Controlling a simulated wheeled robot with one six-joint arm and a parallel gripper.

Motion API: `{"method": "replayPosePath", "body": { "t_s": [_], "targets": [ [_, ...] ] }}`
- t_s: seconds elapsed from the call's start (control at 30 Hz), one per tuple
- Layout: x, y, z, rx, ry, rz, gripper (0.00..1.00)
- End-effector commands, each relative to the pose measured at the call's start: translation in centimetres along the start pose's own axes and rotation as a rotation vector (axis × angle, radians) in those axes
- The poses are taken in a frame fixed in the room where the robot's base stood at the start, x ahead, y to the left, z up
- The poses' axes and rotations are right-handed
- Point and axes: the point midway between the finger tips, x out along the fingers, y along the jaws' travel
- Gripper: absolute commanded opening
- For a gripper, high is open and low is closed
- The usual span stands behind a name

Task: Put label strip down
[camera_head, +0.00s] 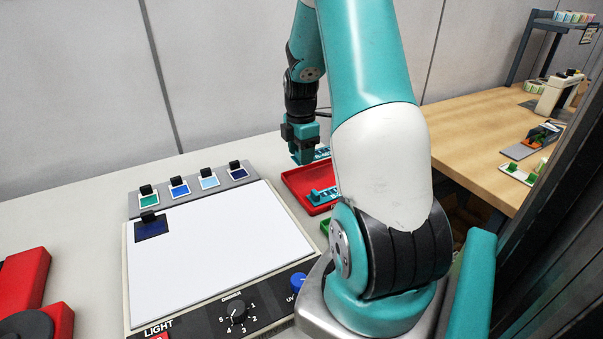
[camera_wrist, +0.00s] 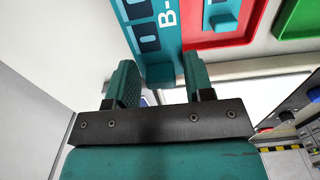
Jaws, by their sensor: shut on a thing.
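My gripper (camera_head: 302,152) hangs low over the back left part of the red tray (camera_head: 295,183). In the wrist view my gripper (camera_wrist: 161,78) is shut on a teal label strip (camera_wrist: 164,62) with dark blue squares and white lettering beginning "B-". The strip reaches out past the fingertips and lies beside the red tray's edge (camera_wrist: 246,38) in that view. Its held end also shows in the head view (camera_head: 322,153), partly hidden by my arm. I cannot tell whether the strip touches a surface. Another teal strip (camera_head: 321,195) lies in the red tray.
A light panel (camera_head: 215,245) with a knob stands left of the tray, with several coloured swatches (camera_head: 179,187) along its back. A green tray (camera_wrist: 301,20) is beside the red one. A red device (camera_head: 25,290) is at front left. A wooden table (camera_head: 480,140) is at right.

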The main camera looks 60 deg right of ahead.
Motion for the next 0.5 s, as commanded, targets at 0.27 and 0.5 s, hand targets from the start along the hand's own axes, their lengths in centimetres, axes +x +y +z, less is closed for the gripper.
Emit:
{"method": "replayPosePath", "body": {
  "t_s": [0.27,0.5],
  "targets": [
    [3.7,0.0,0.1,0.001,0.0,-0.002,0.25],
    [6.9,0.0,0.1,0.001,0.0,-0.001,0.25]
  ]
}}
